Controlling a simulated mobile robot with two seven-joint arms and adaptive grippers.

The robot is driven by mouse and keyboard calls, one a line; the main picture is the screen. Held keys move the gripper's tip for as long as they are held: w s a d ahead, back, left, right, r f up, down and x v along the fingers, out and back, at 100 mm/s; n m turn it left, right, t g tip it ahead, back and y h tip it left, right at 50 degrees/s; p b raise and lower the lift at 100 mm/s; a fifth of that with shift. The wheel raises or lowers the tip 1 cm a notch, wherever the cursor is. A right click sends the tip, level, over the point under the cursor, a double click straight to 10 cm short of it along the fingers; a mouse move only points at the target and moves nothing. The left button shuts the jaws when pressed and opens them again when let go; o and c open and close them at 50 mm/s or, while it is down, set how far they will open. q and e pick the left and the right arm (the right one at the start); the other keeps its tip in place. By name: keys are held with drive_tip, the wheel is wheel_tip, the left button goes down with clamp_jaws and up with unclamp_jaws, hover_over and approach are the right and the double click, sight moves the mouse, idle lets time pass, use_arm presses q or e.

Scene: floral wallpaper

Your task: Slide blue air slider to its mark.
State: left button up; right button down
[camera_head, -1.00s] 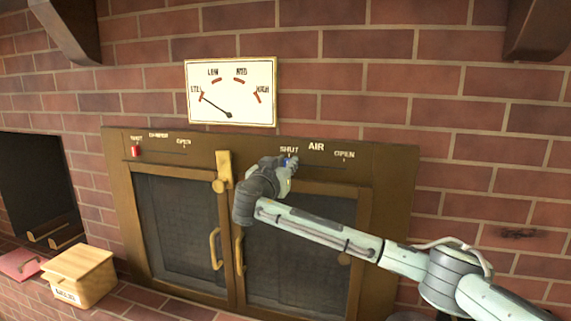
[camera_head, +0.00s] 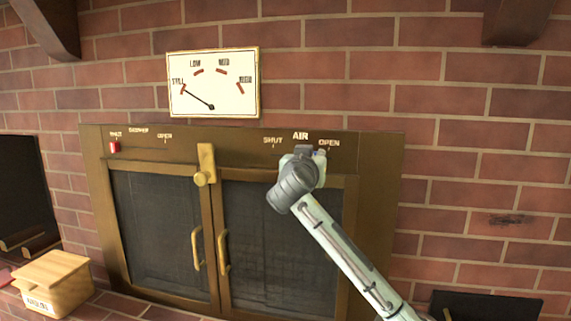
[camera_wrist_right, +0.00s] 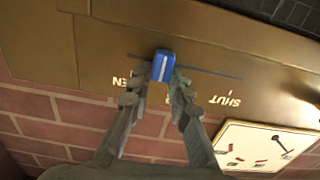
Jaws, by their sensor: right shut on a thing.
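The blue air slider (camera_wrist_right: 163,66) sits on its dark slot (camera_wrist_right: 215,73) in the brass panel, toward the OPEN end in the right wrist view. In the head view it is hidden behind my right gripper (camera_head: 315,156), which is just below and left of the OPEN mark (camera_head: 329,143). The SHUT mark (camera_head: 273,141) is clear to the left. In the wrist view the fingers of my right gripper (camera_wrist_right: 162,77) are on either side of the blue slider and shut on it. My left gripper is not in view.
A red damper slider (camera_head: 115,147) is at the panel's left, near its SHUT mark. A gauge (camera_head: 213,83) hangs above, its needle toward STILL. A brass latch (camera_head: 206,164) and door handles stick out below. A wooden box (camera_head: 55,280) stands at lower left.

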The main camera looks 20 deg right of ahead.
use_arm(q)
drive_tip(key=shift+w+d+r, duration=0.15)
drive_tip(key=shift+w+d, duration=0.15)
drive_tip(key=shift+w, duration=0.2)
use_arm(e)
drive_tip(key=shift+s+d+f, duration=0.1)
drive_tip(key=shift+s+d, duration=0.45)
drive_tip(key=shift+d, duration=0.25)
drive_tip(key=shift+s+d+f, duration=0.1)
drive_tip(key=shift+s+d, duration=0.4)
drive_tip(key=shift+d, duration=0.25)
drive_tip(key=c, duration=1.4)
unclamp_jaws()
drive_tip(key=shift+s+d, duration=0.1)
drive_tip(key=shift+d, duration=0.05)
drive_tip(key=shift+r, duration=0.1)
drive_tip(key=shift+s+a, duration=0.1)
drive_tip(key=shift+a, duration=0.1)
approach(330, 154)
drive_tip(key=v, duration=0.5)
drive_tip(key=shift+s+a, duration=0.1)
drive_tip(key=shift+s, duration=0.1)
